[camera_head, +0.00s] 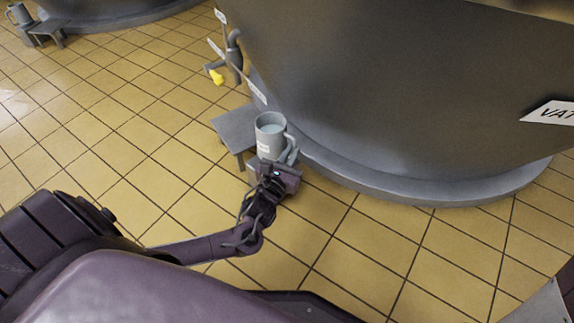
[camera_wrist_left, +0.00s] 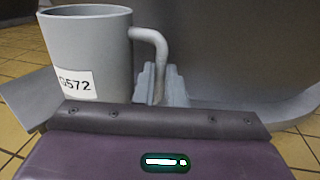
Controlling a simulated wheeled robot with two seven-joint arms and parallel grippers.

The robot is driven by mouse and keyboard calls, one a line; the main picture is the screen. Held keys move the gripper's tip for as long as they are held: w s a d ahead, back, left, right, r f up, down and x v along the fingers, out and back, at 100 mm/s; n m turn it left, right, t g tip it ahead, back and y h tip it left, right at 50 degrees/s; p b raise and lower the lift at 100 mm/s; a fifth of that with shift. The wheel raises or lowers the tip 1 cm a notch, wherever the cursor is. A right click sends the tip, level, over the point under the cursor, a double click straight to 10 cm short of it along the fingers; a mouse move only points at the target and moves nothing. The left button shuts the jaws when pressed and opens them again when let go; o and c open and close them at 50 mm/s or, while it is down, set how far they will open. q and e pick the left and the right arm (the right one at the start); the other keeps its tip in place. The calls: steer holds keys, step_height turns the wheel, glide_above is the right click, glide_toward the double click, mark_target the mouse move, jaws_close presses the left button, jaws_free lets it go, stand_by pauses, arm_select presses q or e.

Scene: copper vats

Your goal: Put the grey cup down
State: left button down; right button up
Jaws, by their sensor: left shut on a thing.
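The grey cup (camera_head: 270,137) is upright, with a handle on its right side and a white label. It also shows large in the left wrist view (camera_wrist_left: 95,50), where the label ends in "572". My left gripper (camera_head: 286,157) is shut on the cup's handle; its fingers show at the handle in the wrist view (camera_wrist_left: 162,82). The cup is at a small grey stool (camera_head: 232,128) beside the vat. Whether its base touches the stool top cannot be told. My right gripper is not in view.
A large dark vat (camera_head: 390,90) on a round grey plinth (camera_head: 420,188) stands just behind and right of the cup. A pipe with a yellow tap (camera_head: 216,77) is at its left. Another cup (camera_head: 18,14) and stool (camera_head: 47,30) are far left. Tiled floor (camera_head: 110,130) is clear.

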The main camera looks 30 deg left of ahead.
arm_select(q)
step_height(320, 180, down, 4)
steer(key=b, duration=0.3)
steer(key=shift+f, duration=0.1)
steer(key=c, duration=1.9)
jaws_free()
steer(key=shift+f, duration=0.15)
steer(key=o, duration=0.4)
